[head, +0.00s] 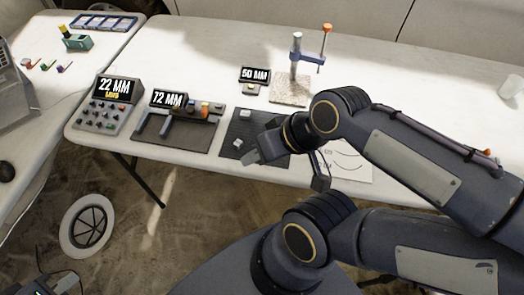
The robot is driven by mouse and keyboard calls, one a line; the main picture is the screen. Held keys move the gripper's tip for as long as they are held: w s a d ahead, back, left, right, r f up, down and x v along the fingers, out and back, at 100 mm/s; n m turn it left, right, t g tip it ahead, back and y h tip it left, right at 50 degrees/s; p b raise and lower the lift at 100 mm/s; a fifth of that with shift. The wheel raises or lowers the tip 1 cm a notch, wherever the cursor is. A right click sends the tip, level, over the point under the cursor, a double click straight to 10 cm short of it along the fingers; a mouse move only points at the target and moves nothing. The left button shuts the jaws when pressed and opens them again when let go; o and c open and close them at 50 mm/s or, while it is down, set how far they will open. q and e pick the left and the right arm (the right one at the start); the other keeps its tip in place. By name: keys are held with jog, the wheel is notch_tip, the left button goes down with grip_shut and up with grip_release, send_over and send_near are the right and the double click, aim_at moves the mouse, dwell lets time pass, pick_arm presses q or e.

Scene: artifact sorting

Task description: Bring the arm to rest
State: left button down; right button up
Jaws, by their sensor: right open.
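My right arm comes in from the right edge and bends over the front of the white table (405,80). My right gripper (252,152) is open above the front edge of a dark mat (240,128). Small pale pieces lie on the mat close to the fingers; I see nothing held. Part of my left gripper (62,284) shows at the bottom left corner, low over the floor and away from the table. Most of it is cut off by the frame, so its jaws cannot be judged.
Display boxes reading 22 MM (114,88), 72 MM (168,99) and 50 MM (255,74) stand on the table. A gauge stand (295,60) rises behind my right arm. A white cup (511,86) is at the far right. A round floor piece (88,226) lies below left.

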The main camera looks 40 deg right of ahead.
notch_tip(320, 180, up, 4)
jog(key=p, duration=0.4)
dwell(1.0)
